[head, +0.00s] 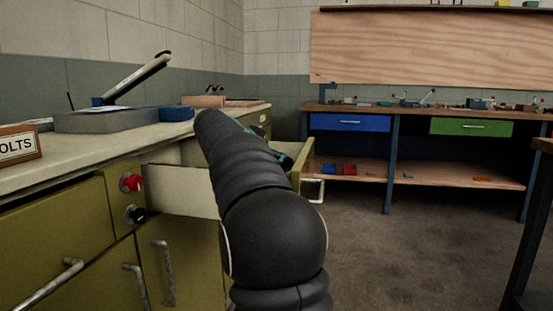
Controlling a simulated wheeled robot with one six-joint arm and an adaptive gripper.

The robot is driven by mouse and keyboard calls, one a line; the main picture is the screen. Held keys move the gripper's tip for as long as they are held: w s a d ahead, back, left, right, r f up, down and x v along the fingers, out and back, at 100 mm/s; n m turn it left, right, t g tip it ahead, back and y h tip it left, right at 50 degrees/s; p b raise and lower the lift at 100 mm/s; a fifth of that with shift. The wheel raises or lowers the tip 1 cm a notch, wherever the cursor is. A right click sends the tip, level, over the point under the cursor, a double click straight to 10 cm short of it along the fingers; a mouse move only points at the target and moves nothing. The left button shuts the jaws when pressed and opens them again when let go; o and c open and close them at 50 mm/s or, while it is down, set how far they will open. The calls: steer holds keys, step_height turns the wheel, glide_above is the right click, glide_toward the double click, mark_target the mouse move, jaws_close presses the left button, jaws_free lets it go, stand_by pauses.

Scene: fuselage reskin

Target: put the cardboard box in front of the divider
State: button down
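An open drawer (182,192) sticks out from the olive cabinet under the counter. Its pale side panel shows left of my arm, and its front edge and handle show to the right. My black arm crosses the middle of the head view and hides most of the drawer's inside. A small dark part with a teal edge shows behind my arm over the drawer; I cannot tell what it is. My gripper's fingers are hidden behind the arm. I cannot make out the cardboard box or the divider.
The counter (70,165) holds a grey slab (105,121) with a raised lever, a blue box (176,114) and a "OLTS" sign (17,145). A workbench (420,115) with blue and green drawers stands at the back. The floor (400,250) on the right is clear.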

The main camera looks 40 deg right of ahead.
steer(key=shift+c, duration=0.8)
jaws_free()
steer(key=shift+r, duration=0.15)
steer(key=shift+r+p, duration=0.25)
steer(key=shift+p, duration=0.25)
steer(key=p+v, duration=0.1)
steer(key=v, duration=1.1)
steer(key=shift+r+p, duration=0.25)
steer(key=shift+p, duration=0.1)
